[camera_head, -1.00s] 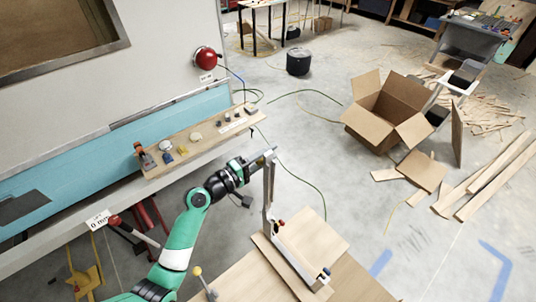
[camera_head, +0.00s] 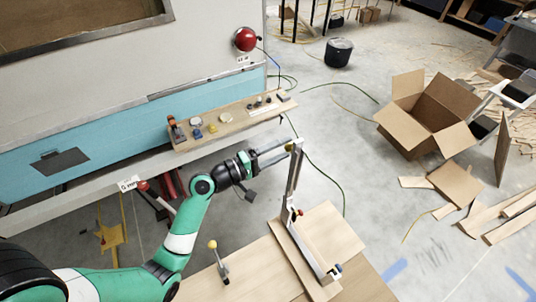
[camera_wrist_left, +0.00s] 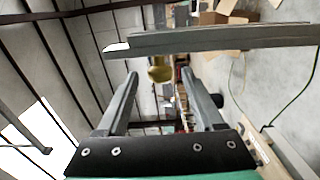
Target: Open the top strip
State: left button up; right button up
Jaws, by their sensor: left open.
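The top strip (camera_head: 293,180) is a long, narrow grey bar standing nearly upright, its lower end at a jig (camera_head: 315,258) on the wooden bench. A yellowish knob (camera_head: 289,148) is near its upper end. My left gripper (camera_head: 285,149) is open with its fingertips by the knob, beside the upper end of the strip. Whether the fingers touch the knob cannot be told. My right gripper is not in view.
The wooden bench (camera_head: 255,268) carries a small yellow-topped lever (camera_head: 213,245). A shelf (camera_head: 235,121) with small items runs along the blue-panelled wall. A cardboard box (camera_head: 425,115) and loose boards lie on the floor at right. The air right of the strip is clear.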

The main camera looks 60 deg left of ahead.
pick_arm(q)
jog(key=s, duration=0.6)
jog(key=shift+b, duration=0.3)
jog(key=shift+a, duration=0.1)
jog(key=w+d+r+m+t+h+p, duration=0.1)
jog(key=w+d+r+m+p, duration=0.2)
jog(key=r, duration=0.6)
jog(key=w+d+r+m+t, duration=0.1)
jog(key=w+d+r+m, duration=0.3)
jog(key=r, duration=0.6)
jog(key=w+d+r+m+t+h+p, duration=0.1)
jog(key=d+r+m+p, duration=0.1)
jog(key=r+m, duration=0.55)
jog(key=s+d+r+m+t+p, duration=0.1)
jog(key=s+d+r+t, duration=0.1)
jog(key=r, duration=0.6)
jog(key=s+d+r+m+t+p, duration=0.1)
jog(key=s+d+r+t, duration=0.1)
jog(key=r, duration=0.6)
jog(key=s+d+r+m+t+p, duration=0.1)
jog(key=s+d+r, duration=0.3)
jog(key=r, duration=0.5)
jog(key=shift+d+m+t+y, duration=0.35)
jog(key=shift+d+t, duration=0.2)
jog(key=shift+t, duration=0.15)
jog(key=shift+a+r+y, duration=0.1)
jog(key=shift+y, duration=0.15)
